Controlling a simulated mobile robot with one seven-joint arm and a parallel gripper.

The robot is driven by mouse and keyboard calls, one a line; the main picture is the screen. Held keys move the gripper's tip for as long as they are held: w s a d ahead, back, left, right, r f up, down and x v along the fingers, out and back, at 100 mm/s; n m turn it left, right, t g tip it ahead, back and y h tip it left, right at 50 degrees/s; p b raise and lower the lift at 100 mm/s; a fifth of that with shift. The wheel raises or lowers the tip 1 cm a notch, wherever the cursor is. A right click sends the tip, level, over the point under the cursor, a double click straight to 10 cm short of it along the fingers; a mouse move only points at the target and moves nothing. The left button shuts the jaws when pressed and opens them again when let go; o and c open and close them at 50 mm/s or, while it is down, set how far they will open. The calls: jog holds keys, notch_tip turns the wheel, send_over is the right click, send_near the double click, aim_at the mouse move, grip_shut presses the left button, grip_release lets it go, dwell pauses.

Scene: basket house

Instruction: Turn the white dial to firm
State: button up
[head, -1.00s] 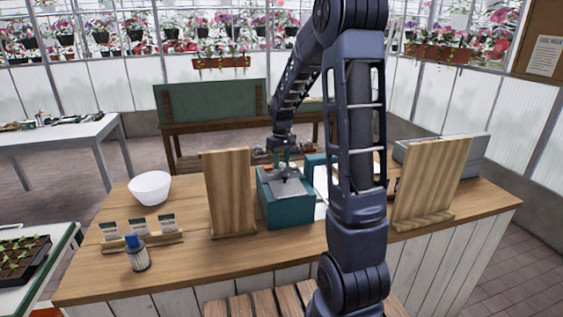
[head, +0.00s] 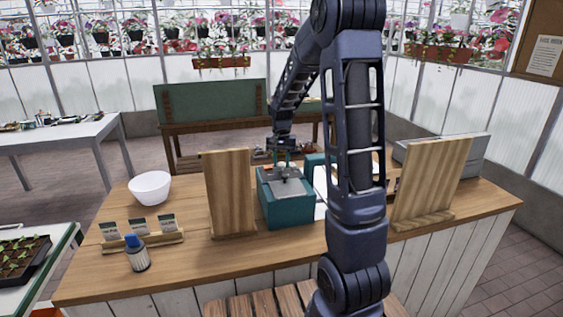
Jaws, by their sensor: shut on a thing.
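A teal box-shaped device (head: 290,209) with a grey sloped top (head: 287,188) stands on the wooden counter, right of an upright wooden board. My gripper (head: 282,164) reaches down over the back of this device, its fingers close together. Something small and pale shows at the fingers, and the gripper is shut on it. It may be the white dial, but it is too small and too covered to be sure. I cannot read any markings or the dial's setting from here.
Upright wooden boards stand left (head: 230,193) and right (head: 433,182) of the device. My arm hides part of the right side.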

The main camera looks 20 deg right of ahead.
aim_at(282, 164)
jog(key=shift+m, duration=0.3)
dwell(0.4)
jog(key=o, duration=1)
notch_tip(282, 164, up, 11)
